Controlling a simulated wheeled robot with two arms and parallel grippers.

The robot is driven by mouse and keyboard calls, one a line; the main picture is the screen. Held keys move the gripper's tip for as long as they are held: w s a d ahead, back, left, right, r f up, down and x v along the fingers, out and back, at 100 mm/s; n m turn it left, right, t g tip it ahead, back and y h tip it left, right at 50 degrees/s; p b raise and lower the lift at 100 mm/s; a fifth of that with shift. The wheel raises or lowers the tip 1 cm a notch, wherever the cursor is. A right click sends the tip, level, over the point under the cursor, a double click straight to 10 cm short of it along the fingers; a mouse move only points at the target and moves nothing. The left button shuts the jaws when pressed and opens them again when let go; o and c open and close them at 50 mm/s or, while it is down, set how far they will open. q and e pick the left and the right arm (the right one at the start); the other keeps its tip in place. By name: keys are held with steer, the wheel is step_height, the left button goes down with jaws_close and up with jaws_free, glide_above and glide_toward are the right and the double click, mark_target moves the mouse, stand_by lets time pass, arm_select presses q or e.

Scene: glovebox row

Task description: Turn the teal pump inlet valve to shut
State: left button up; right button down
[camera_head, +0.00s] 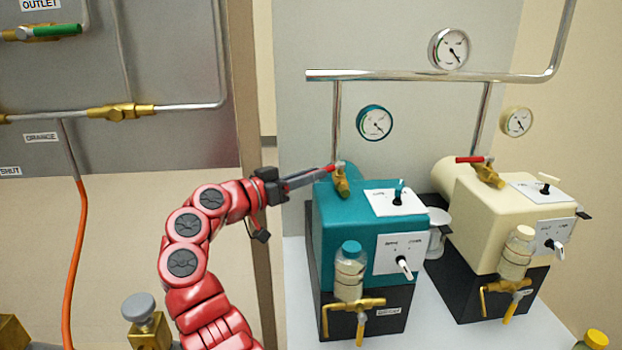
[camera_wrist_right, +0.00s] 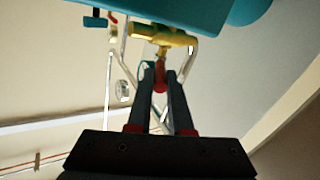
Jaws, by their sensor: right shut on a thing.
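The teal pump (camera_head: 340,225) stands on a black base in the head view. Its inlet valve (camera_head: 341,182) is a brass body at the top, below a vertical steel pipe. The valve's red handle (camera_head: 328,168) points left, across the line of the pipe, and is partly hidden by my fingers. My right gripper (camera_head: 322,173) reaches in from the left and is shut on this handle. In the right wrist view my two fingers (camera_wrist_right: 160,90) close on the red handle (camera_wrist_right: 160,72), with the brass valve body (camera_wrist_right: 165,38) just beyond. My left gripper is in neither view.
A cream pump (camera_head: 480,220) with its own red-handled valve (camera_head: 484,168) stands to the right. A steel manifold pipe (camera_head: 400,76) runs above both. A teal gauge (camera_head: 375,123) hangs behind the teal pump. A grey valve panel (camera_head: 60,80) with an orange hose (camera_head: 75,250) is at left.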

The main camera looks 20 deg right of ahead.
steer(key=shift+w+m+g, duration=0.15)
steer(key=shift+m+g, duration=0.15)
stand_by(0.4)
steer(key=c, duration=0.8)
jaws_free()
steer(key=shift+c, duration=0.2)
steer(key=p+v, duration=0.2)
steer(key=v, duration=1.5)
steer(key=shift+a+f, duration=0.15)
steer(key=shift+a, duration=0.05)
